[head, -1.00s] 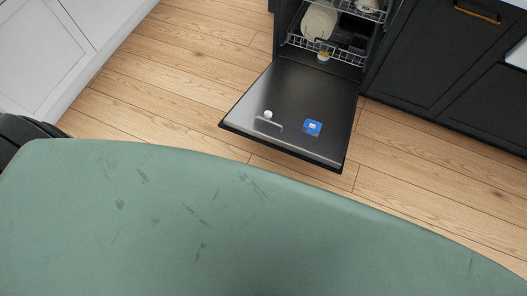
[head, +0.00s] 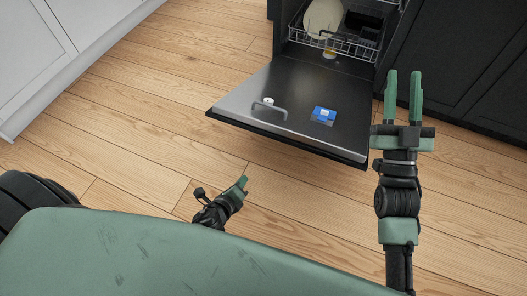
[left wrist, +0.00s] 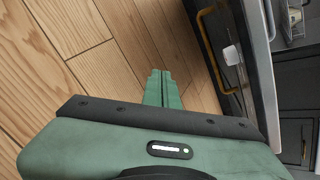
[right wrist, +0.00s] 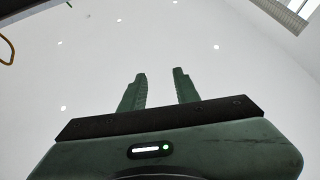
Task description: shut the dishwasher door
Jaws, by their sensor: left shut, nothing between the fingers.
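The dishwasher door (head: 290,103) is folded down and open in the head view, its inner face up. The dishwasher's lower rack (head: 335,40) holds a plate. My left gripper (head: 242,183) is shut and empty, low in front of the door's near edge and apart from it. In the left wrist view its closed fingers (left wrist: 162,75) are left of the door's edge (left wrist: 262,70). My right gripper (head: 403,76) is open and empty, right of the door; its parted fingers (right wrist: 160,80) point at the ceiling.
Dark cabinets (head: 460,70) stand right of the dishwasher, and white cabinets (head: 55,50) are at the far left. The wooden floor (head: 150,110) left of and in front of the door is clear.

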